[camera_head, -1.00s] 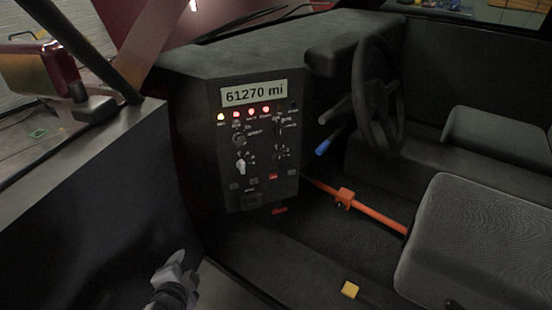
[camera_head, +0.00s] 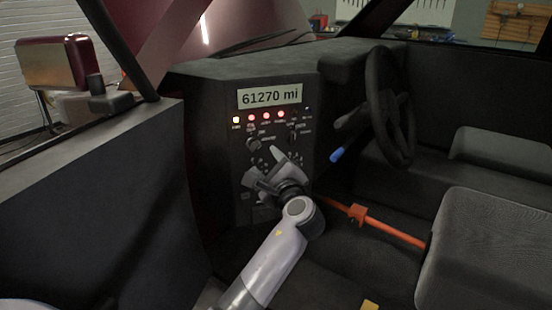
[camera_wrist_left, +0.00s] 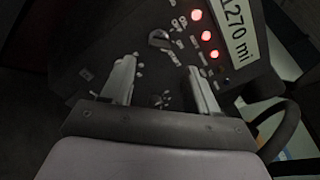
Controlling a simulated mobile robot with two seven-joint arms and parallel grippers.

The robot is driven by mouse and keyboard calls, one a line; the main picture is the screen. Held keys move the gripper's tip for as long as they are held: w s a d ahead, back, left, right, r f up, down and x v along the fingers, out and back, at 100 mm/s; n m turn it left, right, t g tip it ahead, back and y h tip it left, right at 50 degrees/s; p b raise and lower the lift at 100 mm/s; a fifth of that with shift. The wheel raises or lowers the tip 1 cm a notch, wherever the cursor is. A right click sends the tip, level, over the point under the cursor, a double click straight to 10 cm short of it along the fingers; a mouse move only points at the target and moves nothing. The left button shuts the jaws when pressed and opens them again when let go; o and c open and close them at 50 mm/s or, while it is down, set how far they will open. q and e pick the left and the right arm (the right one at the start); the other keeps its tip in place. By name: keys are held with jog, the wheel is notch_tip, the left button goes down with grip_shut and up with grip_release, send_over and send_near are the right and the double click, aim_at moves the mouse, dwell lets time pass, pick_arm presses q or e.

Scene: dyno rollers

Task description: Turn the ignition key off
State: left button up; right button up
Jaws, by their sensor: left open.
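My left gripper (camera_head: 266,168) is open in front of the lower part of the dark control panel (camera_head: 228,150). Its fingers spread to both sides in the left wrist view (camera_wrist_left: 160,66). A small round control with markings around it (camera_wrist_left: 162,101) shows in the gap between the fingers. A rotary knob (camera_head: 254,144) sits above the gripper on the panel; what looks like the same knob (camera_wrist_left: 159,40) lies beyond the fingertips in the wrist view. I cannot tell which control is the ignition key. The gripper hides part of the panel's lower controls. My right gripper is not in view.
A display reading 61270 mi (camera_head: 270,96) and a row of lit lamps (camera_head: 266,115) are above. The steering wheel (camera_head: 388,105), a blue-tipped lever (camera_head: 337,154) and an orange bar (camera_head: 385,227) are to the right. A grey door (camera_head: 95,200) stands at left.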

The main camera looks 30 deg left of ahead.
aim_at(258, 150)
pick_arm(q)
jog(key=x, duration=0.7)
jog(key=shift+b, duration=0.35)
jog(key=c, duration=1.1)
